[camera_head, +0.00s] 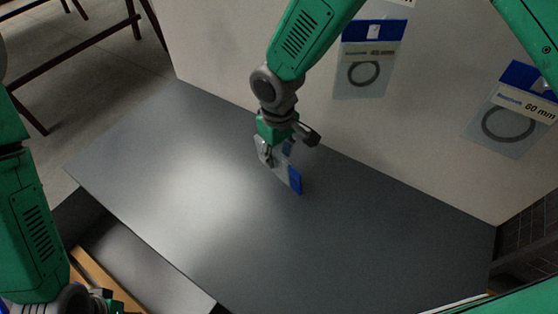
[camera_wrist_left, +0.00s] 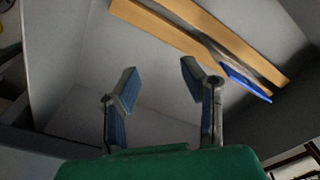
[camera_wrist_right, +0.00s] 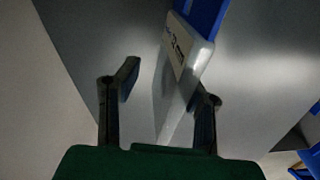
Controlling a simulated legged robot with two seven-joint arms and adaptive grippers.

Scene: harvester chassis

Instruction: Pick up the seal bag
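The seal bag (camera_head: 294,181), clear with a blue header, is at my right gripper (camera_head: 281,150) over the grey table. In the right wrist view the bag (camera_wrist_right: 172,75) stands tilted between the two fingers of my right gripper (camera_wrist_right: 162,88), close to the right finger. These fingers are apart; whether the right one touches the bag I cannot tell. My left gripper (camera_wrist_left: 160,80) is open and empty in the left wrist view.
Two more bags with rings and blue headers hang on the pale upright panel: one top middle (camera_head: 365,72), one at right labelled 60 mm (camera_head: 508,122). The grey table (camera_head: 180,180) is otherwise clear. Wooden strips (camera_wrist_left: 165,28) and a blue strip (camera_wrist_left: 245,83) lie ahead of my left gripper.

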